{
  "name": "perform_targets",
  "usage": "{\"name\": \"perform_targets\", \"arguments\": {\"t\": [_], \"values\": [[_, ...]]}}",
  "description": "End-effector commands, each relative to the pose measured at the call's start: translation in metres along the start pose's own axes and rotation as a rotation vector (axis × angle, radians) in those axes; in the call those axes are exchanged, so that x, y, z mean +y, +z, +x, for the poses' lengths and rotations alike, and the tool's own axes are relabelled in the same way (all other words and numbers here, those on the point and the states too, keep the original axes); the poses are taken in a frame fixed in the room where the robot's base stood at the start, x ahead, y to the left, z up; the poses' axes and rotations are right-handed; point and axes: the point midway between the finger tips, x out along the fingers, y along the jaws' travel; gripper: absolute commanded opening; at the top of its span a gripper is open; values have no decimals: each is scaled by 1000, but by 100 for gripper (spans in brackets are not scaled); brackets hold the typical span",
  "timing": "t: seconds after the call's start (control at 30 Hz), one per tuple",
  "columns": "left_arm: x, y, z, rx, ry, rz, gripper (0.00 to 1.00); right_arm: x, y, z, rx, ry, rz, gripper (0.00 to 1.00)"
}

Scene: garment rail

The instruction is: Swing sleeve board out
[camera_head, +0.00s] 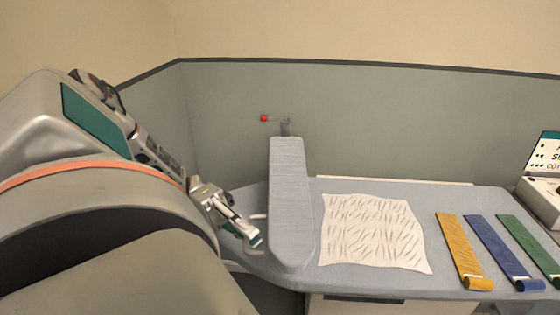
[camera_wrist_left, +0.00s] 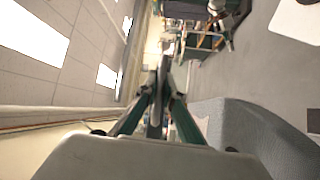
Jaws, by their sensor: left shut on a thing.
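The grey padded sleeve board (camera_head: 290,195) stands lengthwise over the left part of the ironing table (camera_head: 350,273), pointing away from me. A pale wire handle (camera_head: 254,251) sticks out from its left side near the front end. My left gripper (camera_head: 254,238) is at this handle and shut on it; the fingers cover part of it. In the left wrist view the fingers (camera_wrist_left: 160,92) are close together, with a grey padded surface (camera_wrist_left: 255,135) to their right. My right gripper is in neither view.
A red-tipped lever (camera_head: 265,118) stands behind the board's far end. A wrinkled white cloth (camera_head: 372,232) lies right of the board. Yellow (camera_head: 462,250), blue (camera_head: 502,250) and green (camera_head: 530,245) strips lie farther right. A wall closes off the back.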

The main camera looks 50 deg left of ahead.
Motion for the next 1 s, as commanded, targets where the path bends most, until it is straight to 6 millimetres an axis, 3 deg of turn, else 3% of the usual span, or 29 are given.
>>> {"name": "perform_targets", "arguments": {"t": [0.33,0.93,1.0], "values": [[8,22,-40,-102,12,-10,0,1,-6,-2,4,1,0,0],[11,26,-51,-126,13,-16,0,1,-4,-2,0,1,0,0],[11,26,-51,-126,13,-16,23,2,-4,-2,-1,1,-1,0]]}}
